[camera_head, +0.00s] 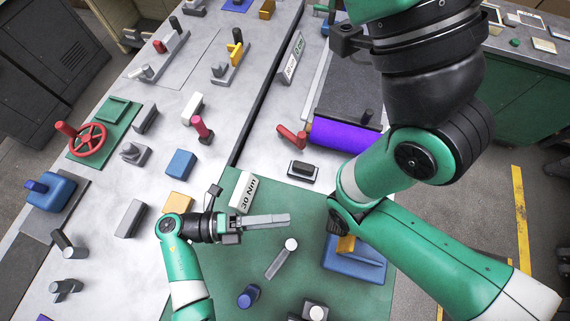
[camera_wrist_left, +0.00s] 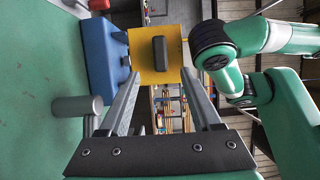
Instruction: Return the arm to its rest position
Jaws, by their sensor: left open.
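My left gripper (camera_head: 288,218) reaches in from the lower left over the green mat (camera_head: 300,185). Its fingers point right, beside the white "30 Nm" block (camera_head: 243,192). In the left wrist view the gripper (camera_wrist_left: 161,77) is open, its two grey fingers apart with nothing held between them. Beyond the fingertips stands a yellow plate (camera_wrist_left: 145,72) with a dark block on it, beside a blue block (camera_wrist_left: 101,55). My right arm fills the right of the head view, bent; its gripper is out of view.
A grey lever (camera_head: 281,259) lies just below the left gripper. A blue block (camera_head: 368,257) with a yellow part stands near my right arm. A purple felt roll (camera_head: 345,136) lies at a dark board's edge. Several fixtures, including a red wheel (camera_head: 87,140), crowd the left bench.

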